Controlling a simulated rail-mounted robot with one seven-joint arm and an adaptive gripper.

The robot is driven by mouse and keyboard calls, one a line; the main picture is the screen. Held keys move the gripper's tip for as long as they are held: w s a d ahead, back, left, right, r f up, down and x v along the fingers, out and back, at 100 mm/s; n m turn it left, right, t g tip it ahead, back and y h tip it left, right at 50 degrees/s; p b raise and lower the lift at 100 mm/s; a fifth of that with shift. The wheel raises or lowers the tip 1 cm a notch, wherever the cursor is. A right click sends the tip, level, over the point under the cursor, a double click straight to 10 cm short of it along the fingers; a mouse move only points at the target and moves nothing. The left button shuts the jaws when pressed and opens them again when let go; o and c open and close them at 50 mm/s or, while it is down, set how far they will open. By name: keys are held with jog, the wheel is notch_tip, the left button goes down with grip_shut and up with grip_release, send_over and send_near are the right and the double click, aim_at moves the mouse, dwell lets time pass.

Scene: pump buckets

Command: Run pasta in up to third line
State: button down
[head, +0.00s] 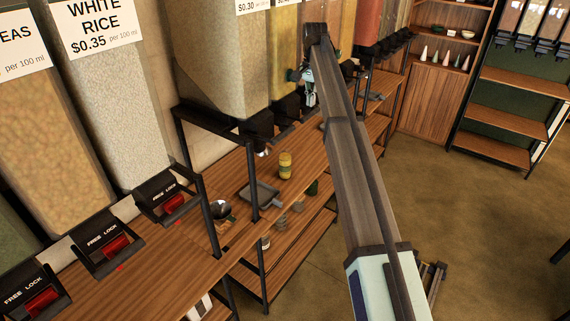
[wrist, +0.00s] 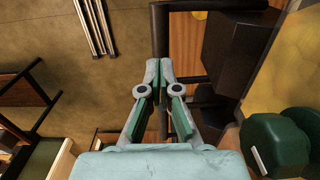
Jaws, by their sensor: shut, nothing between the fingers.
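My gripper (head: 310,94) is by the dark dispenser outlets under the bins, at the top centre of the head view. In the wrist view my gripper (wrist: 160,72) is shut and empty, its fingertips against a dark post. A bin with yellow contents (head: 285,45) hangs left of my arm; its label is cut off, so I cannot tell whether it holds pasta. In the wrist view a yellow patterned bin surface (wrist: 292,70) is at the right, beside a dark brown box-like outlet (wrist: 232,52). I cannot make out a container with lines.
A jar with yellow contents (head: 285,166) and a grey scoop-like tray (head: 260,194) are on the wooden shelf (head: 225,180). Dark shelf posts (head: 251,180) stand near. A dark green rounded object (wrist: 272,145) is close right of my gripper. Open floor (head: 450,190) lies right.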

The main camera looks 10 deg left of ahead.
jog(key=shift+r, duration=0.35)
jog(key=shift+r, duration=0.1)
notch_tip(320, 180, up, 5)
jog(key=shift+f+p, duration=0.1)
jog(key=shift+p, duration=0.9)
